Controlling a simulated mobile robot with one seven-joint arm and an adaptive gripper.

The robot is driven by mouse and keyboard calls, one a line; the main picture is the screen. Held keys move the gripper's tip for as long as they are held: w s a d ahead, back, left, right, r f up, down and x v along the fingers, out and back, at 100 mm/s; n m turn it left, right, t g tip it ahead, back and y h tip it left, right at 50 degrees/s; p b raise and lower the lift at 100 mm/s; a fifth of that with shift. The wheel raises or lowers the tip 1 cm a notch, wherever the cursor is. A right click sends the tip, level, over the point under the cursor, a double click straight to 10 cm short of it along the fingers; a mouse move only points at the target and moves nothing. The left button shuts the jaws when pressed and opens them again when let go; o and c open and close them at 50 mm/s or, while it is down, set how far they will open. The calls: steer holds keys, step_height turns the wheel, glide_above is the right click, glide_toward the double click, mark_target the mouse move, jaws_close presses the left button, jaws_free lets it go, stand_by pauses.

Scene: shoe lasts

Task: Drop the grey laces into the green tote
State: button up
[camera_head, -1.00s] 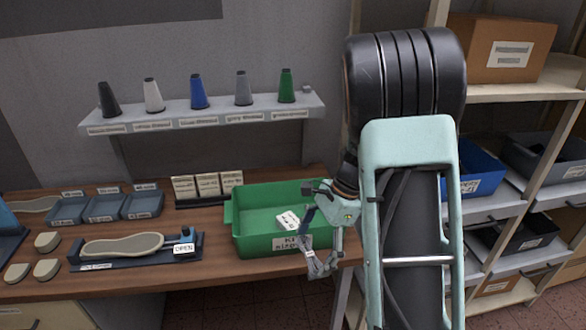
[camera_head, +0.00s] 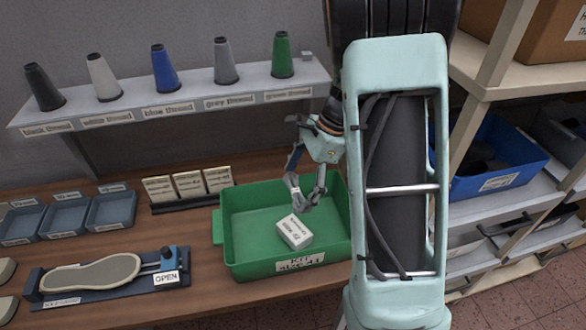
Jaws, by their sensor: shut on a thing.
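The green tote (camera_head: 240,258) stands on the bench, its open top facing up and a label on its front. My gripper (camera_head: 304,182) is over the tote's opening, in front of the tote's back right part. It is shut on the grey laces (camera_head: 296,192), a small grey bundle with a pale band that hangs below the fingers. The fingers partly hide the bundle. A small white labelled box (camera_head: 294,233) lies inside the tote, just below the laces. I cannot tell the exact gap between the laces and the box.
A shelf (camera_head: 190,105) with several thread cones runs behind the tote. Blue-grey trays (camera_head: 110,210), upright cards (camera_head: 188,185) and a sole fixture (camera_head: 100,275) are to the left. A storage rack with a blue bin (camera_head: 500,165) is on the right.

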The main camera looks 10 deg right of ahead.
steer(key=shift+w+f, duration=0.2)
steer(key=shift+s+f+b, duration=0.15)
steer(key=shift+f+b, duration=0.5)
steer(key=shift+b, duration=0.15)
step_height(320, 180, down, 4)
steer(key=b, duration=0.3)
steer(key=shift+f, duration=0.1)
steer(key=o, duration=0.8)
